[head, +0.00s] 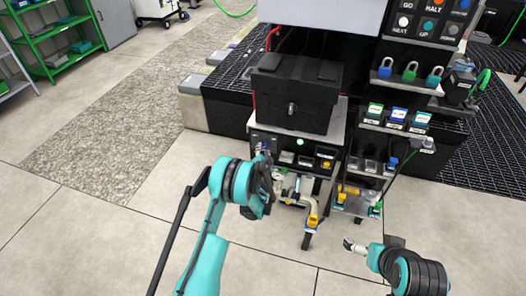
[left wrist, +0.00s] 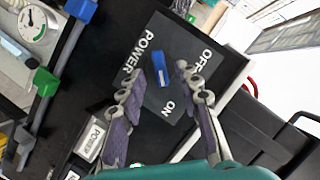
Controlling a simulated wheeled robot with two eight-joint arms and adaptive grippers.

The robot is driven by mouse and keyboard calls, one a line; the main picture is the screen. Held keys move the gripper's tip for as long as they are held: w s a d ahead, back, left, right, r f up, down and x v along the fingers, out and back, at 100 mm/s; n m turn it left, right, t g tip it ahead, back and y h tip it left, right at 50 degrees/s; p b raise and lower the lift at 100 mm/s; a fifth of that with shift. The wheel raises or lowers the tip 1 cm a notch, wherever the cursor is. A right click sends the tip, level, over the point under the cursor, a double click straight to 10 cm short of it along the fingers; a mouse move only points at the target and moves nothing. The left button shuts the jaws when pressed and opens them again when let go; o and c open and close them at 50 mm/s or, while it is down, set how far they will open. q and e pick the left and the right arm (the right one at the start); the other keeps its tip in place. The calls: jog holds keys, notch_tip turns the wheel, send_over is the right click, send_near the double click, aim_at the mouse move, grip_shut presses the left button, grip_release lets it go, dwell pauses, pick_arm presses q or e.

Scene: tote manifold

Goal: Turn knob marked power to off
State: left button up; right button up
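The power knob (left wrist: 162,68) is a blue bar on a dark square panel (left wrist: 188,38) in the left wrist view. The panel reads POWER, OFF and ON. The knob's lower end in the picture lies near the ON label (left wrist: 169,108); the OFF label (left wrist: 208,60) is to its right. My left gripper (left wrist: 160,72) is open, with one finger on each side of the knob and gaps to both. In the head view my left gripper (head: 263,158) is at the left of the cart's front panel and hides the knob. My right gripper (head: 352,246) is low at the right, away from the panel.
Shelves with coloured padlocks (head: 410,72) stand to the right. A gauge (left wrist: 35,25) shows at the wrist view's left. The floor at left is clear.

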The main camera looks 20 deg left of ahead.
pick_arm(q)
jog(key=shift+w+a+f, duration=0.15)
jog(key=shift+w, duration=0.55)
grip_shut()
